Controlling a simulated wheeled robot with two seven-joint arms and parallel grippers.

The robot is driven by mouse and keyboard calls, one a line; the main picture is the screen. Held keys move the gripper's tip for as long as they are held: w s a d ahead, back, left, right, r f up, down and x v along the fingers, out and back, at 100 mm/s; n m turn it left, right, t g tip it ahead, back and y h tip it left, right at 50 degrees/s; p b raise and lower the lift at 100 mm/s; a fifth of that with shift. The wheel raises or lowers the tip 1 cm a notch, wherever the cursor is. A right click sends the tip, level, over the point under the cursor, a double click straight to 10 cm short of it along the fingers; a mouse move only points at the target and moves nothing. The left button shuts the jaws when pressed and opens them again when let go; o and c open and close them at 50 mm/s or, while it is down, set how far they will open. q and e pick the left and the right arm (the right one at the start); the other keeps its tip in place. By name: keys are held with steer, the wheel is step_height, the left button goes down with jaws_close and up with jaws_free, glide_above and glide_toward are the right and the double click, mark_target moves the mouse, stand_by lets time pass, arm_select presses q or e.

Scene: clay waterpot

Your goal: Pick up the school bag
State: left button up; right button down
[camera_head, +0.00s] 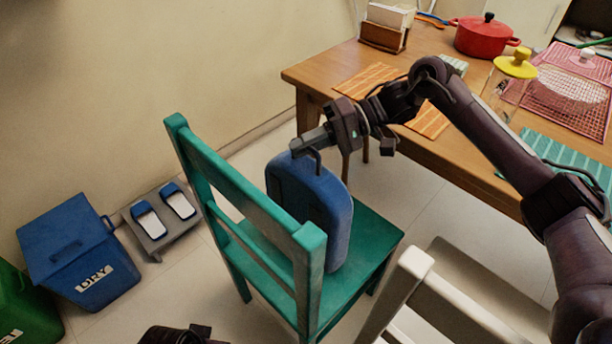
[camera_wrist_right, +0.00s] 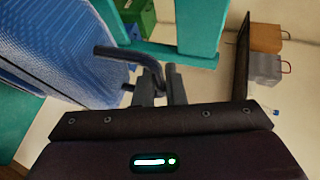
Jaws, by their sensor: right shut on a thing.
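The blue school bag (camera_head: 318,205) stands upright on the seat of a green chair (camera_head: 365,240), close to its backrest. In the right wrist view the bag's ribbed blue side (camera_wrist_right: 60,45) fills the upper left. My right gripper (camera_head: 308,150) is at the top of the bag, shut on its dark handle. In the right wrist view the handle (camera_wrist_right: 128,54) runs into the closed fingers (camera_wrist_right: 168,85). A dark part of mine, seemingly my left gripper (camera_head: 178,335), shows at the bottom edge; its fingers cannot be made out.
A wooden table (camera_head: 470,150) stands behind on the right with a red pot (camera_head: 485,38) and a yellow-lidded jar (camera_head: 510,75). A white chair (camera_head: 400,290) is at the front right. A blue bin (camera_head: 75,250) and slippers on a rack (camera_head: 155,235) lie left. Floor between is clear.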

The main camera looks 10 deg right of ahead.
arm_select(q)
step_height(320, 180, down, 6)
steer(key=a+g+p, duration=0.1)
steer(key=a+p, duration=0.1)
steer(key=p, duration=0.1)
steer(key=shift+a+n+y+p, duration=0.15)
steer(key=shift+n+y+p, duration=0.15)
steer(key=shift+n+p, duration=0.1)
arm_select(e)
step_height(320, 180, up, 20)
steer(key=shift+r, duration=0.1)
